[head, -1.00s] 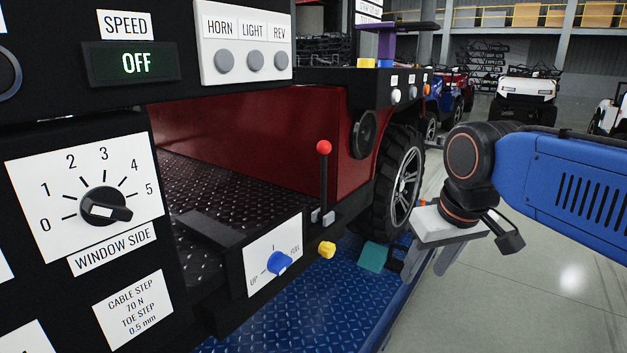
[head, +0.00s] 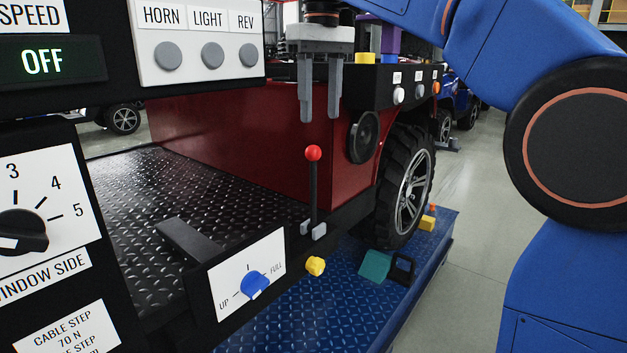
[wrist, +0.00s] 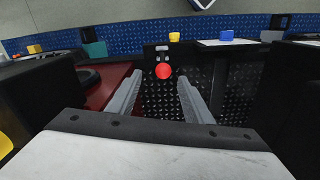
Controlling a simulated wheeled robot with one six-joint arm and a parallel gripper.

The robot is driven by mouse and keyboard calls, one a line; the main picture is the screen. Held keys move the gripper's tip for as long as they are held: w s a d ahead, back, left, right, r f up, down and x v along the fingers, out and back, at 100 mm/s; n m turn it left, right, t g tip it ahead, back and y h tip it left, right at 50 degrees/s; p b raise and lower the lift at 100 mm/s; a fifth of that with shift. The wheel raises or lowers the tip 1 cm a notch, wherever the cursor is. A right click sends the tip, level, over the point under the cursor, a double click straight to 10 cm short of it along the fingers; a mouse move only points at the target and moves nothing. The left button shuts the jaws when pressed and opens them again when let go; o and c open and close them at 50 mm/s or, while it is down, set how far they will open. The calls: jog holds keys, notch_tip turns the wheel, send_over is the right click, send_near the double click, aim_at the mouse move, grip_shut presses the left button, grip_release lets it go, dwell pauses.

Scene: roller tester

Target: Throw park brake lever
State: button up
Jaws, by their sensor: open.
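The park brake lever (head: 314,190) is a black upright rod with a red ball knob (head: 313,153), standing in a grey bracket at the edge of the black tread-plate floor. My gripper (head: 320,118) points down with its two grey fingers apart and empty. The knob is not touched, as far as I can see. The rod is mostly hidden behind the knob in the wrist view.
A blue dial (head: 255,285) on a white plate and a yellow knob (head: 315,266) sit below the lever. A black control panel (head: 180,91) with buttons stands at left. A red body panel (head: 240,140) and a wheel (head: 407,185) are behind and right.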

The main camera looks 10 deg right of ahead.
aim_at(314, 179)
jog(key=shift+w+a+r, duration=0.25)
jog(key=shift+a+r, duration=0.1)
jog(key=shift+a, duration=0.3)
notch_tip(314, 179, down, 17)
jog(key=shift+f, duration=0.15)
